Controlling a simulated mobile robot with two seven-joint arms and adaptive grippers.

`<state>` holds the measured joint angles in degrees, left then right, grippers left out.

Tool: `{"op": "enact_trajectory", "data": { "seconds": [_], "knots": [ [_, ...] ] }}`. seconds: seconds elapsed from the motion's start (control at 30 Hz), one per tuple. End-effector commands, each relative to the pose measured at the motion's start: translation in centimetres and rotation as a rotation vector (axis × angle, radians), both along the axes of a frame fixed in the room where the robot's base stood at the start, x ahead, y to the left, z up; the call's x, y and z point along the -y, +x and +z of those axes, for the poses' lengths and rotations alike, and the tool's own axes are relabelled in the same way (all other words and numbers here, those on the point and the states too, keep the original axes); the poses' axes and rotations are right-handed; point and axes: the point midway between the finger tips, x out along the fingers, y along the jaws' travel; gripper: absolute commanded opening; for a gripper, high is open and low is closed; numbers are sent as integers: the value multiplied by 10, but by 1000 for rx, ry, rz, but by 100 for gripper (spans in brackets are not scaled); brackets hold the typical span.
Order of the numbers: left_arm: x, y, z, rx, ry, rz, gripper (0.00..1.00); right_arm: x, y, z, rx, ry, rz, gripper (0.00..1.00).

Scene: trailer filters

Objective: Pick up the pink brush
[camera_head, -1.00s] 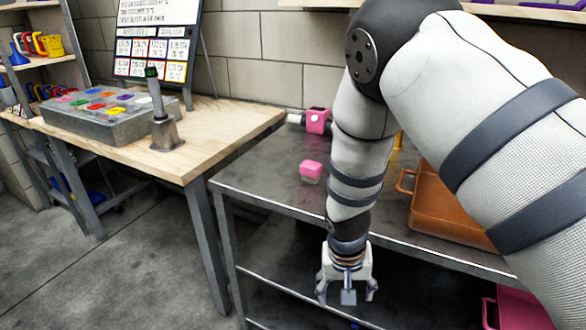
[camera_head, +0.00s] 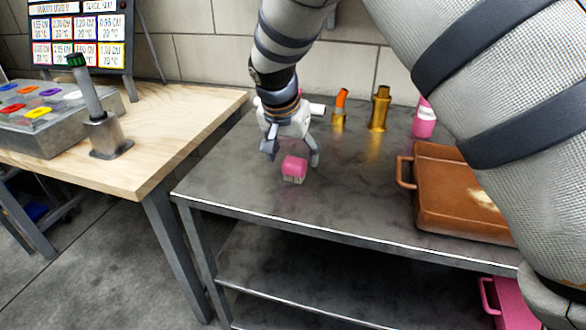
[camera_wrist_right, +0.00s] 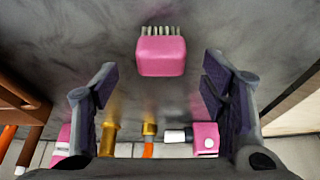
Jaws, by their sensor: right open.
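The pink brush (camera_head: 294,167) is a small pink block with pale bristles below it. It sits on the dark metal table near its left front part. My right gripper (camera_head: 291,157) is open and empty, its fingers spread behind and to either side of the brush in the head view. In the right wrist view the brush (camera_wrist_right: 161,54) lies ahead, between the lines of the two fingers and beyond the tips, bristles pointing away. The right gripper (camera_wrist_right: 160,88) touches nothing there. My left gripper is not in view.
A brown tray (camera_head: 405,172) stands on the metal table at right. Brass fittings (camera_head: 379,108) and a pink bottle (camera_head: 424,122) stand behind. A pink and white item (camera_wrist_right: 205,139) shows in the wrist view. The wooden table (camera_head: 165,140) is at left.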

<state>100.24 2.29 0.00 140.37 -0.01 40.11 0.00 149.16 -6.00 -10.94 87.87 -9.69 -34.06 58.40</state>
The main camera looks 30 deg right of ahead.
Motion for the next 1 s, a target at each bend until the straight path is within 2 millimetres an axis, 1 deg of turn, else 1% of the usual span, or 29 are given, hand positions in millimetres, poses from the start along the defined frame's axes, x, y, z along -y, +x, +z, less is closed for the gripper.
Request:
{"op": "enact_trajectory", "data": {
  "seconds": [0.03,0.1,0.17,0.23,0.37,0.47,0.5,0.6,0.87,0.97,1.0],
  "knots": [
    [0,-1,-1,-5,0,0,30,2,1,-12,-6,2,-1,67],
    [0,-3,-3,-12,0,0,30,6,5,-27,-8,2,-1,67],
    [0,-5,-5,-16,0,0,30,9,7,-35,-6,1,-1,67],
    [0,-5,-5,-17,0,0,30,11,8,-38,-4,1,0,67],
    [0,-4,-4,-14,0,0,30,11,8,-36,-1,1,1,67],
    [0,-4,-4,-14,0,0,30,11,8,-36,-1,1,1,46],
    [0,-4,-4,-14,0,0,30,11,8,-36,-1,1,1,37],
    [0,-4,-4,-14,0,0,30,11,8,-36,-1,1,1,16],
    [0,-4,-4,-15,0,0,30,11,8,-36,-2,0,1,15],
    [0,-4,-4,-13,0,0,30,11,9,-31,1,1,0,15],
    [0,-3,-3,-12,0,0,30,10,9,-26,2,1,0,15]
  ]
}}
